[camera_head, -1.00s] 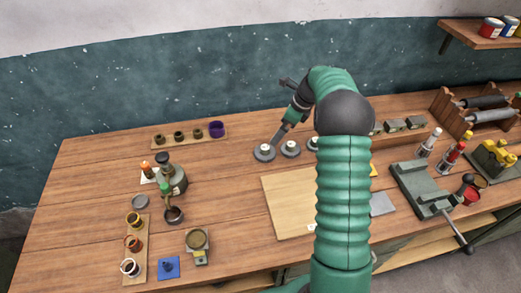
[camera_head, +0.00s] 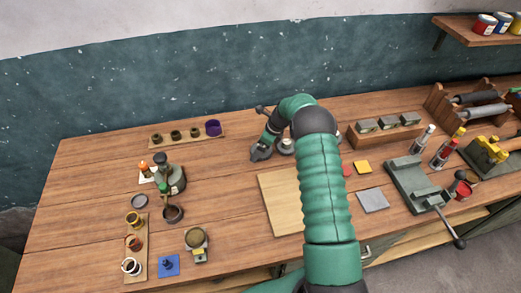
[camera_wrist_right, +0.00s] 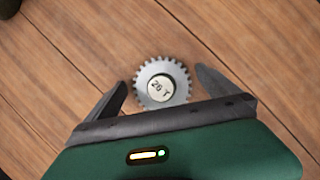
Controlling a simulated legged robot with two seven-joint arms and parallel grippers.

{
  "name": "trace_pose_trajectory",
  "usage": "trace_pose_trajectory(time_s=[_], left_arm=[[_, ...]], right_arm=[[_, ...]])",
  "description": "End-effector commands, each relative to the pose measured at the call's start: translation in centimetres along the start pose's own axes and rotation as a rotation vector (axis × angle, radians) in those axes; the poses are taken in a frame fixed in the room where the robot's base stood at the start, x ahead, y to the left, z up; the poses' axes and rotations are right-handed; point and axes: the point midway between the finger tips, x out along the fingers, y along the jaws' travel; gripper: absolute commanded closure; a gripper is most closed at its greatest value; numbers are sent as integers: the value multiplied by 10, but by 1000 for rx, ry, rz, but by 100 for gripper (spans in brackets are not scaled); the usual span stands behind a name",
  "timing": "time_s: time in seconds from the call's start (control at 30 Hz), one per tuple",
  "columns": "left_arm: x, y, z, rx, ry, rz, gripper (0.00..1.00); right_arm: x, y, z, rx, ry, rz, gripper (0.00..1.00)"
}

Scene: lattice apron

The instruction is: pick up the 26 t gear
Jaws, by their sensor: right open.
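The 26 t gear (camera_wrist_right: 162,84) is a grey metal toothed disc with a pale round hub marked "26 T". In the right wrist view it lies flat on the wooden bench between the fingertips of my right gripper (camera_wrist_right: 161,80). The fingers are spread, one on each side of the gear, with a gap at both sides. In the head view my right gripper (camera_head: 260,152) is low at the back middle of the bench and hides the gear. My left gripper is not in view.
Another gear (camera_head: 287,146) sits just right of the gripper. A pale board (camera_head: 280,205) lies in front. A strip of small cups (camera_head: 185,137) stands to the left at the back. Bare bench lies left of the gripper.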

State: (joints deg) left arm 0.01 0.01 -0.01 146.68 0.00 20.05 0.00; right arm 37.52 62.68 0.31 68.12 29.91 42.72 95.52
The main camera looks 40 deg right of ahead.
Motion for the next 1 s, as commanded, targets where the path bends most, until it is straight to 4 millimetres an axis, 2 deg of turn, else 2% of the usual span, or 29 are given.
trace_pose_trajectory(time_s=[0.07,0.7,1.0], left_arm=[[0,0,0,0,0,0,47],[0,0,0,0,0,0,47],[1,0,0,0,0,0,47]], right_arm=[[-1,0,0,0,0,-1,8],[-2,0,1,-1,-1,-2,92],[-5,-1,2,-1,-3,-4,92]])
